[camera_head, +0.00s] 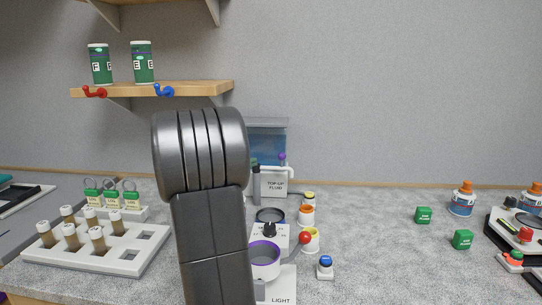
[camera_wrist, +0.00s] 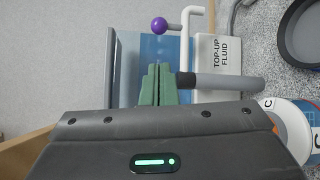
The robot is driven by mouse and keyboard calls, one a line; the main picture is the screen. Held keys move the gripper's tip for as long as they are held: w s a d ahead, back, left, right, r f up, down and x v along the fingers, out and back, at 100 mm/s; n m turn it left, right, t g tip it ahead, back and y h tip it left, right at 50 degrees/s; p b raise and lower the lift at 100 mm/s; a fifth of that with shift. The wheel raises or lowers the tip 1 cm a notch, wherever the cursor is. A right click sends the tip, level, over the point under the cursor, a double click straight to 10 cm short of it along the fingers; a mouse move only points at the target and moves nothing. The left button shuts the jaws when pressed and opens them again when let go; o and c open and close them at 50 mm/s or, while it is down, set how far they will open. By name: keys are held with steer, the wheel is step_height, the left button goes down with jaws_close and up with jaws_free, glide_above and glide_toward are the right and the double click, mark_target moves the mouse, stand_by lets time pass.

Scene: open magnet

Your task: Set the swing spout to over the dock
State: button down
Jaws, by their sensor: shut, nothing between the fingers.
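The swing spout is a white pipe (camera_wrist: 186,40) with a purple ball knob (camera_wrist: 159,25), beside the top-up fluid dispenser (camera_wrist: 218,55). In the head view the purple knob (camera_head: 282,157) and white pipe (camera_head: 291,171) show just right of my arm, at the dispenser (camera_head: 273,183) with its blue tank. My gripper (camera_wrist: 158,70) shows green fingers, shut and empty, pointing at the tank below the knob and apart from it. A dark ring (camera_head: 270,215) and a purple-rimmed ring (camera_head: 265,246) stand in front of the dispenser; I cannot tell which is the dock.
A grey bar with a dark end (camera_wrist: 222,83) lies close right of my fingers. A white rack of vials (camera_head: 97,247) stands left. Small cups, a red knob (camera_head: 305,238) and a blue button (camera_head: 325,261) stand right of the dial unit. Green blocks (camera_head: 423,215) lie farther right.

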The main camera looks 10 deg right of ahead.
steer(key=p+x, duration=0.1)
steer(key=x, duration=0.9)
steer(key=shift+w, duration=0.1)
